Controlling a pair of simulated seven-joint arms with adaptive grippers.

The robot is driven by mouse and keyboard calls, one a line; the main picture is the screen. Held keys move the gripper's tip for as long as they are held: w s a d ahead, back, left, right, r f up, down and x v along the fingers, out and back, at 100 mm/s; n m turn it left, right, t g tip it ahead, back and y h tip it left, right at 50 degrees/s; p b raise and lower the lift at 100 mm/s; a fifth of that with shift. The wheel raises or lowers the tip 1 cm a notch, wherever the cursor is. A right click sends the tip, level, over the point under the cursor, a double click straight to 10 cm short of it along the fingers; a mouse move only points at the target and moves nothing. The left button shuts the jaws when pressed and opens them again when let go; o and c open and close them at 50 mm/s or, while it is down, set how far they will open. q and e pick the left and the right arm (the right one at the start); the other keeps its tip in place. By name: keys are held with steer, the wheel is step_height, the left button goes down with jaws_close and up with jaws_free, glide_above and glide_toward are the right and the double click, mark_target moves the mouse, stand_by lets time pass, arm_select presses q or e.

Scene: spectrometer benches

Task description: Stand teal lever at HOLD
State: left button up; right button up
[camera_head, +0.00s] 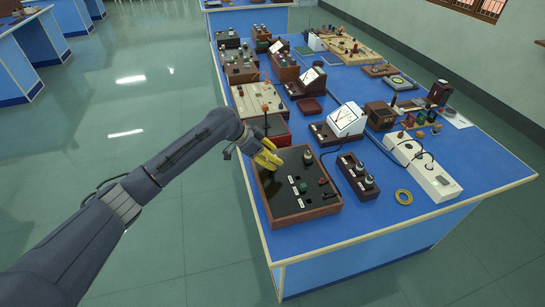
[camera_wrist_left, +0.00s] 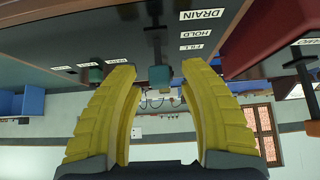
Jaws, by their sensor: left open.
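The teal lever (camera_wrist_left: 159,76) shows in the left wrist view as a teal knob on a dark stem, beside the labels DRAIN (camera_wrist_left: 200,15), HOLD (camera_wrist_left: 193,34) and FILL (camera_wrist_left: 193,47). Which label it stands at is hard to tell. My left gripper (camera_wrist_left: 158,80) is open, its yellow fingers on either side of the teal knob in that view; contact is not clear. In the head view the left gripper (camera_head: 270,156) is over the far left part of a dark, wood-framed panel (camera_head: 275,207), and the teal lever cannot be made out there. My right gripper is not in view.
The panel also carries green knobs (camera_head: 303,187) and a red knob (camera_head: 323,181). A red-sided box with a lever (camera_head: 266,125) stands just behind it. A box with knobs (camera_head: 358,176) and a yellow ring (camera_head: 404,197) are to the right. The blue bench is crowded farther back.

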arm_select(q)
steer(key=v, duration=1.2)
stand_by(0.4)
